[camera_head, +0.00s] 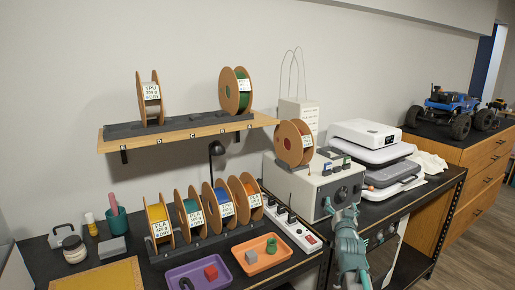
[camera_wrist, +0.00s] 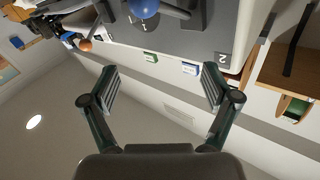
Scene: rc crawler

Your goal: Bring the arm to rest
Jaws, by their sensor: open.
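My arm reaches up from the bottom right of the head view, in front of the beige dryer box (camera_head: 312,190). My gripper (camera_head: 342,212) is at its end, close to the box's front face in the picture; I cannot tell the exact gap. In the wrist view my gripper (camera_wrist: 160,80) has its two fingers spread wide. Nothing is between them. That view is tilted strongly, with ceiling low in the picture and a grey surface (camera_wrist: 185,45) with green and blue tags at the top.
A power strip (camera_head: 292,228), several spools in a rack (camera_head: 205,240), an orange tray (camera_head: 270,264) and a purple tray (camera_head: 180,275) are left. A white machine (camera_head: 366,135) is right. A shelf (camera_head: 185,138) holds two spools.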

